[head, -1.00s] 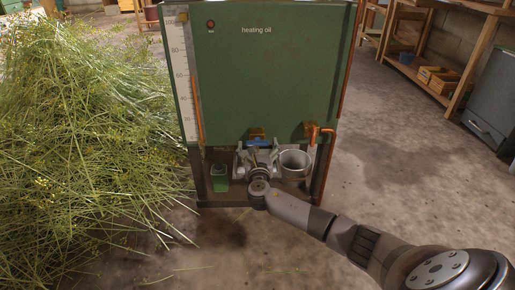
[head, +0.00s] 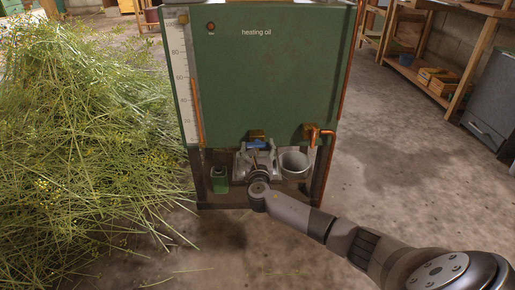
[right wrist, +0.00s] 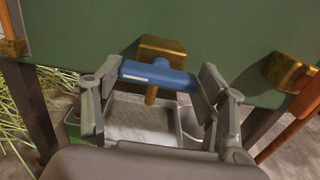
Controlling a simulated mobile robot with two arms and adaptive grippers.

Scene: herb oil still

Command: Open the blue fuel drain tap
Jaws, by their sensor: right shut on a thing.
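The blue fuel drain tap (head: 257,145) sits on a brass fitting low on the front of the green heating oil tank (head: 270,85). In the right wrist view its blue handle (right wrist: 157,76) lies crosswise, slightly tilted, with a brass spout below it. My right gripper (head: 258,153) is at the tap; in the right wrist view its fingers (right wrist: 160,78) are shut on the two ends of the handle. My left gripper is not in view.
A grey tray (right wrist: 140,118) lies beneath the tap. A metal pot (head: 294,163) stands to its right, under a copper pipe (head: 322,131). A green container (head: 219,180) stands to the left. A large herb heap (head: 85,140) fills the left side; the floor at right is clear.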

